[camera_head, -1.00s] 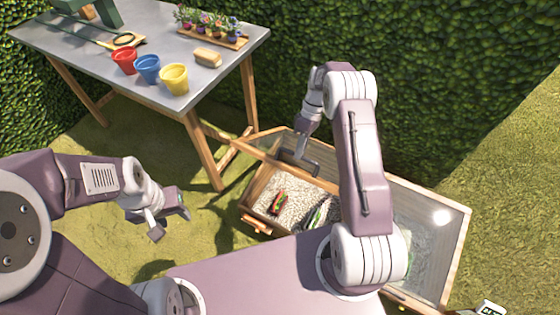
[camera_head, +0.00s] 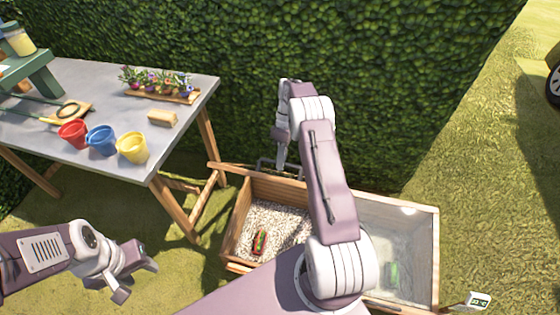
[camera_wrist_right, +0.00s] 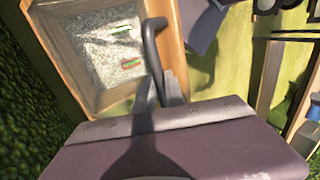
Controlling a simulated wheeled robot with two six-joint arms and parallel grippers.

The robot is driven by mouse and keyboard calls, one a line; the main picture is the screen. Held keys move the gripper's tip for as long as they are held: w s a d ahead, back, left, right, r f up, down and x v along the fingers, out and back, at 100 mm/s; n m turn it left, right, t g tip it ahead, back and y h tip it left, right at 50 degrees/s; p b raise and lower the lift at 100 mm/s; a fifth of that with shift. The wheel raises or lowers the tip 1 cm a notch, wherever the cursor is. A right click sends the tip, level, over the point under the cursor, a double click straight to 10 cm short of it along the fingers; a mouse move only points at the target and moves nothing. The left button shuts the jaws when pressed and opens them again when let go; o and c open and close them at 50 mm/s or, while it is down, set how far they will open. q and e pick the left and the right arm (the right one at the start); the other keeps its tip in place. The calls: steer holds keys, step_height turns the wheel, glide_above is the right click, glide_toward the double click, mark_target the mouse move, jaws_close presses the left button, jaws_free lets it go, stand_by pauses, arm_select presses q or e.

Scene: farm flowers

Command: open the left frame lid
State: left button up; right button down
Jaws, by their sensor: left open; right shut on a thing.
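The planting frame is a wooden box (camera_head: 238,225) with a gravel bed (camera_head: 278,218). Its left lid (camera_head: 232,169) is raised toward the back, showing mostly as a wooden edge, and the left compartment is uncovered. My right gripper (camera_head: 281,165) is shut on the lid's dark bar handle (camera_head: 265,162). In the right wrist view, the handle (camera_wrist_right: 152,45) stands at the fingers (camera_wrist_right: 170,92), beside the lid's wooden border and glass (camera_wrist_right: 105,50). My left gripper (camera_head: 135,284) is open and empty, left of the box and apart from it.
The right lid (camera_head: 405,235) covers the right compartment. A small red and green item (camera_head: 260,241) lies on the gravel. A table (camera_head: 75,140) with red, blue and yellow pots (camera_head: 132,148) stands at left. A hedge (camera_head: 400,80) rises close behind the box.

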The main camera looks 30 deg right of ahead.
steer(key=c, duration=1.6)
jaws_free()
steer(key=shift+w+d+f, duration=0.1)
steer(key=shift+d+f, duration=0.15)
steer(key=shift+f, duration=0.1)
steer(key=shift+o, duration=1)
steer(key=shift+w+d+f, duration=0.25)
steer(key=shift+s+a+r, duration=0.1)
steer(key=shift+a+r, duration=0.1)
steer(key=shift+r, duration=0.05)
arm_select(q)
step_height(320, 180, up, 7)
steer(key=p, duration=0.7)
steer(key=shift+w+d, duration=0.25)
arm_select(e)
steer(key=v, duration=0.9)
steer(key=shift+a, duration=0.15)
